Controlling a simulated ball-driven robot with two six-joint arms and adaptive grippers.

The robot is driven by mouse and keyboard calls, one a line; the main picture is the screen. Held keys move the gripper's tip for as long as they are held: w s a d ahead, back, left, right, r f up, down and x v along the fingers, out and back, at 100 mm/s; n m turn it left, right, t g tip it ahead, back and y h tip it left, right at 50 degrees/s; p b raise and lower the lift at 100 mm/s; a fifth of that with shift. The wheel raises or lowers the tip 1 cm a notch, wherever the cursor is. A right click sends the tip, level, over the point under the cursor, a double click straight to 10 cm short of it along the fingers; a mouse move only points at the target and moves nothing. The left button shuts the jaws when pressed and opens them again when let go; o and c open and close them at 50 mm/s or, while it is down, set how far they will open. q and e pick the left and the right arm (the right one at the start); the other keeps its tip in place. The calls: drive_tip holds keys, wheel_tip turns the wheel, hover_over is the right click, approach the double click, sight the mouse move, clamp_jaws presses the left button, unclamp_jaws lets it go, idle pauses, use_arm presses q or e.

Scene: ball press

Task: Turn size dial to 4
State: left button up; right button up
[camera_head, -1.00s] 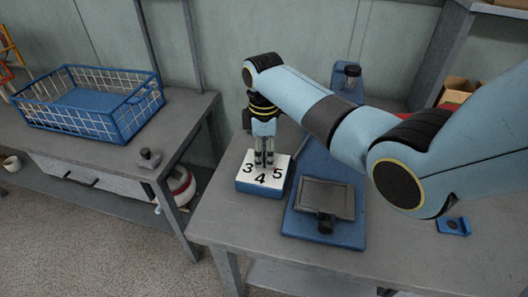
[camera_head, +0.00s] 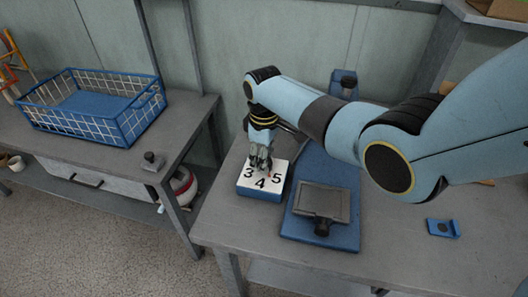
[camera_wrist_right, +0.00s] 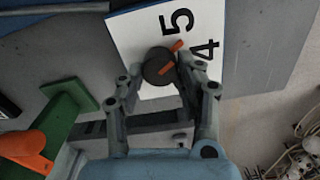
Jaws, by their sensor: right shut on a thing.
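The size dial box (camera_head: 245,190) is blue with a white top plate marked 3, 4 and 5, on the near left of the right-hand table. Its round dark knob (camera_wrist_right: 157,72) with an orange pointer shows in the right wrist view. The pointer aims roughly between the 5 (camera_wrist_right: 177,22) and the 4 (camera_wrist_right: 206,49). My right gripper (camera_head: 260,163) reaches down onto the plate from above, tilted. It is shut on the knob, with a finger on either side in the wrist view (camera_wrist_right: 157,84). It hides part of the plate in the head view. My left gripper is out of view.
A blue press base with a grey plate (camera_head: 322,202) stands right of the dial box. A small blue block (camera_head: 443,228) lies farther right. A blue wire basket (camera_head: 128,122) and a small dark object (camera_head: 152,161) are on the left table.

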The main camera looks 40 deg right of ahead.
drive_tip(key=m+p, duration=0.1)
drive_tip(key=m, duration=0.2)
drive_tip(key=shift+r+p, duration=0.1)
drive_tip(key=shift+p, duration=0.2)
drive_tip(key=shift+m+p, duration=0.5)
drive_tip(key=shift+m, duration=1.2)
drive_tip(key=o, duration=1.1)
drive_tip(key=shift+o, duration=0.2)
drive_tip(key=shift+d, duration=0.1)
wheel_tip(320, 180, up, 12)
drive_tip(key=shift+f, duration=0.2)
